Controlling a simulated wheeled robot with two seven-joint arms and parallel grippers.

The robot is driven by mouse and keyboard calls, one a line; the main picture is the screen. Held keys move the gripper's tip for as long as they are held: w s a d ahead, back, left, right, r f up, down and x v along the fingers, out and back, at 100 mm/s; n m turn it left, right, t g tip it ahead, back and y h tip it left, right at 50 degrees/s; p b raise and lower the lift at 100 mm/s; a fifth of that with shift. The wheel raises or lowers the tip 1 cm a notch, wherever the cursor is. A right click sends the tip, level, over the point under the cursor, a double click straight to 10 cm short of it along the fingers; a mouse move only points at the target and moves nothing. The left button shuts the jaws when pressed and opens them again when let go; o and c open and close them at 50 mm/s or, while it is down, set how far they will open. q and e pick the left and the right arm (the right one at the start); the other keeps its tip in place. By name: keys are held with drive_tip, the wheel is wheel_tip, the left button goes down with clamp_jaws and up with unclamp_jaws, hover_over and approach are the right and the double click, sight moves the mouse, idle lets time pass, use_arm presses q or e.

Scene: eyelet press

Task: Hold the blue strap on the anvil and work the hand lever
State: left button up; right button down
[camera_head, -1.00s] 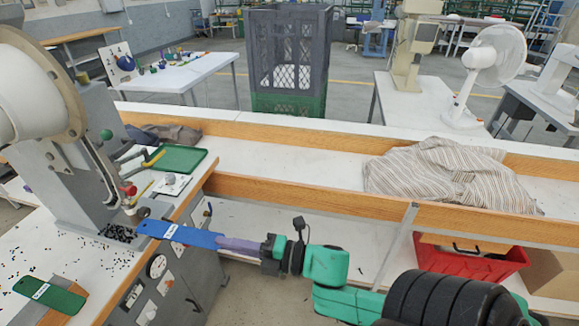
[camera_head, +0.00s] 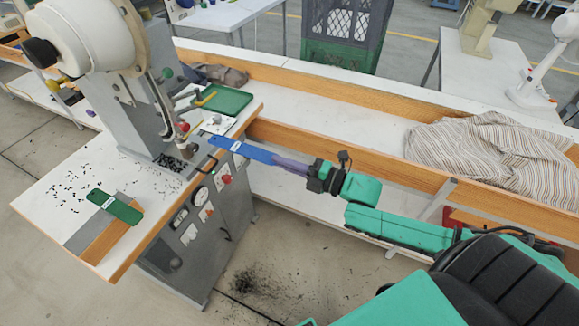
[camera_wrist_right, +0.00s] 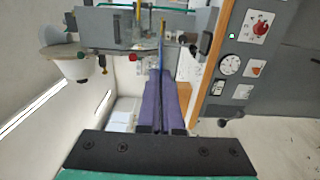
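In the right wrist view the strap (camera_wrist_right: 161,45) shows edge-on between the fingers (camera_wrist_right: 160,100). The free end is close to the nose of the white and grey press (camera_head: 150,70); whether it touches the anvil cannot be told. A black knob (camera_head: 40,52) sticks out at the press's left, possibly the hand lever's end. My left gripper is not in view.
A green strap (camera_head: 115,206) lies at the front of the press table (camera_head: 60,180). Black eyelets are scattered and heaped near the press foot. A green tray (camera_head: 228,100) with tools lies behind. A striped cloth (camera_head: 480,150) lies on the bench to the right.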

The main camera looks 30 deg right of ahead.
sight(234, 150)
drive_tip(key=b+x, duration=0.2)
drive_tip(key=x, duration=0.2)
drive_tip(key=f+b+x, duration=0.1)
drive_tip(key=b+x, duration=0.2)
drive_tip(key=x, duration=0.1)
drive_tip(key=b+x, duration=0.3)
drive_tip(key=x, duration=0.2)
drive_tip(key=shift+a+f, duration=0.15)
drive_tip(key=shift+f, duration=0.05)
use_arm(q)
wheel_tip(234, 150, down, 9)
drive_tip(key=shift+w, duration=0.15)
use_arm(e)
drive_tip(key=shift+w+a, duration=0.4)
drive_tip(key=shift+w, duration=0.1)
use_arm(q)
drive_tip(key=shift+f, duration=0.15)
use_arm(e)
drive_tip(key=shift+w+a, duration=0.1)
drive_tip(key=shift+w, duration=0.05)
drive_tip(key=shift+f, duration=0.1)
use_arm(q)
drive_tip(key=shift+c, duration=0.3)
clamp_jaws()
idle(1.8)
